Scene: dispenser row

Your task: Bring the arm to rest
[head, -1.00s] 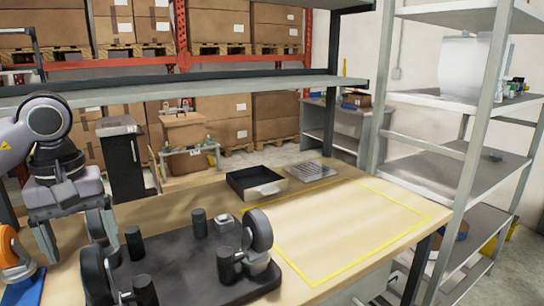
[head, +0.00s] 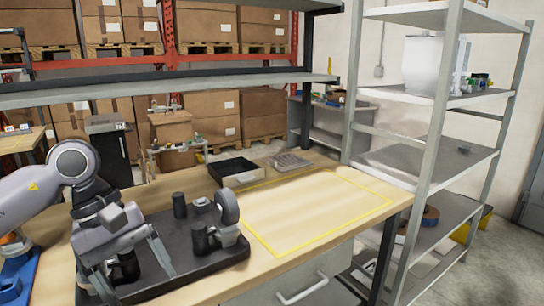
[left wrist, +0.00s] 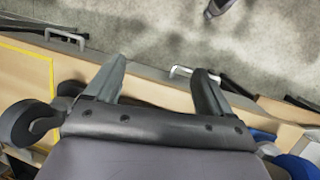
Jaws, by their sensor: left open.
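My left gripper (head: 138,283) is at the lower left of the head view, in front of the near left part of a black tray on the wooden bench. Its two fingers are spread apart. In the left wrist view the open fingers (left wrist: 157,82) have nothing between them, with the bench edge and grey floor beyond. My left arm (head: 40,200) comes in bent from the left. My right gripper is in neither current view.
The black tray (head: 215,262) carries black cylinders (head: 180,205) and a caster wheel (head: 228,207). A dark open box (head: 236,172) and a metal grate (head: 288,161) stand behind. The yellow-outlined bench area (head: 310,212) is clear. A metal shelf (head: 425,160) stands right.

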